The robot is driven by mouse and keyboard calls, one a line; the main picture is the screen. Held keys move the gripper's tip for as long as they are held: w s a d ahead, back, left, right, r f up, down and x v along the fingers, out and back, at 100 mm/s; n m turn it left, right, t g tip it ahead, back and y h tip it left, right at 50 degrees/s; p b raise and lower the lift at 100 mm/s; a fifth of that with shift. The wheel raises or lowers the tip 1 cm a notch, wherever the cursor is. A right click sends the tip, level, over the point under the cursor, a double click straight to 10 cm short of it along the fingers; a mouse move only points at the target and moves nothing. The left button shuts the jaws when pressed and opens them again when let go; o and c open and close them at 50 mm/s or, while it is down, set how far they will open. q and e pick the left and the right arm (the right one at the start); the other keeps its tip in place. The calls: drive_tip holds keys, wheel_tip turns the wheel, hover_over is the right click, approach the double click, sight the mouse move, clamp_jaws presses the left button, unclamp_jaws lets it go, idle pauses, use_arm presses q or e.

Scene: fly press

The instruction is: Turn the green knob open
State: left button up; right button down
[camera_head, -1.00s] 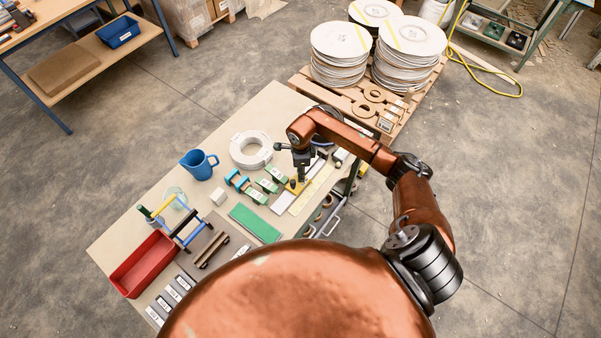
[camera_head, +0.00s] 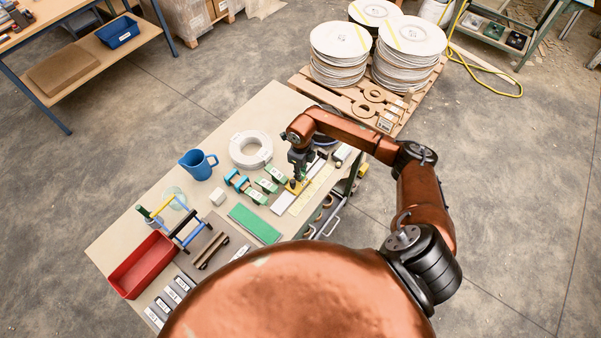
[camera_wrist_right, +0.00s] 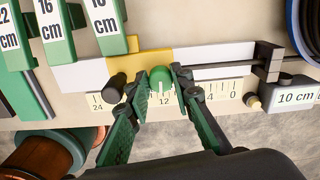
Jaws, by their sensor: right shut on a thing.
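The green knob (camera_wrist_right: 161,78) stands at the front edge of a yellow slider block (camera_wrist_right: 152,60) on a white rail (camera_wrist_right: 85,74). My right gripper (camera_wrist_right: 160,83) has its two fingertips on either side of the knob, shut on it. In the head view this gripper (camera_head: 299,178) is low over the yellow piece (camera_head: 293,188), and the knob is too small to make out there. A dark round knob (camera_wrist_right: 115,85) is just left of my left fingertip in the wrist view. My left gripper is not in view.
A numbered scale (camera_wrist_right: 205,90) runs along the rail. Green blocks labelled in cm (camera_wrist_right: 103,25) stand behind to the left, and a "10 cm" block (camera_wrist_right: 296,97) lies at right. A blue jug (camera_head: 198,164), white ring (camera_head: 251,150) and red bin (camera_head: 143,265) share the table.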

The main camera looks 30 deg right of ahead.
drive_tip(key=m, duration=0.5)
drive_tip(key=shift+w, duration=0.1)
idle(0.5)
drive_tip(key=c, duration=1.7)
unclamp_jaws()
drive_tip(key=shift+r, duration=0.15)
wheel_tip(320, 180, up, 12)
drive_tip(key=shift+f, duration=0.1)
